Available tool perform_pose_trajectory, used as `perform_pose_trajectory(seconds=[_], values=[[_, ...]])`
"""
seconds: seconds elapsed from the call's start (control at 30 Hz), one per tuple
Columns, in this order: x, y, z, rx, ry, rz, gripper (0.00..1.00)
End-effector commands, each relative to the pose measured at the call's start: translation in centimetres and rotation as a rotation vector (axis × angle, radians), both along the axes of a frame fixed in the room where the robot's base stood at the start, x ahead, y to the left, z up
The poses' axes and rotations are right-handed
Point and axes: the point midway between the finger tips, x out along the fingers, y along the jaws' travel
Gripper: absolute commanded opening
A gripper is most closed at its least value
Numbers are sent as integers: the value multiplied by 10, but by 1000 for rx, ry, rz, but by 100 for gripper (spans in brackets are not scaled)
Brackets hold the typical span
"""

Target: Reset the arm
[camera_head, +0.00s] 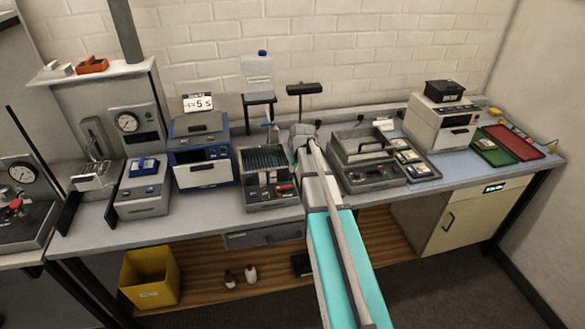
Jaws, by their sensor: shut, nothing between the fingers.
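My arm (339,240) reaches up from the bottom edge of the head view, over the front of the bench, in grey and teal links. Its far visible end is a grey joint (302,134) between the rack unit and the grey lidded case. I cannot make out my gripper or its fingers in this view. No held thing shows along the arm.
The bench (222,215) runs along a white brick wall. A blue instrument (201,152) and a rack unit (266,176) stand left of my arm. A grey lidded case (364,160) stands close on its right. Green (493,150) and red (520,143) trays lie far right.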

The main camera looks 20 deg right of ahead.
Motion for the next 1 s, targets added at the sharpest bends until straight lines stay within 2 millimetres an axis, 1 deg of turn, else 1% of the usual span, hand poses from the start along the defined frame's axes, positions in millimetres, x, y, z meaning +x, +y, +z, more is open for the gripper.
perform_pose_trajectory(seconds=[0.07, 0.17, 0.27, 0.37, 0.47, 0.5, 0.57, 0.6, 0.7, 0.8, 0.9, 1.0], values=[[0, 1, 0, 0, 0, 0, 0], [-6, 8, -2, 3, 8, 1, 0], [-18, 23, -6, 6, 27, 4, 0], [-39, 47, -11, 12, 61, 3, 0], [-69, 78, -19, 20, 105, 1, 0], [-82, 90, -22, 21, 126, -1, 0], [-104, 109, -26, 20, 159, -3, 0], [-118, 122, -29, 20, 181, -6, 0], [-154, 148, -35, 16, 233, -15, 0], [-184, 168, -40, 8, 279, -24, 0], [-206, 181, -43, -1, 310, -31, 0], [-218, 188, -44, -7, 329, -36, 0]])
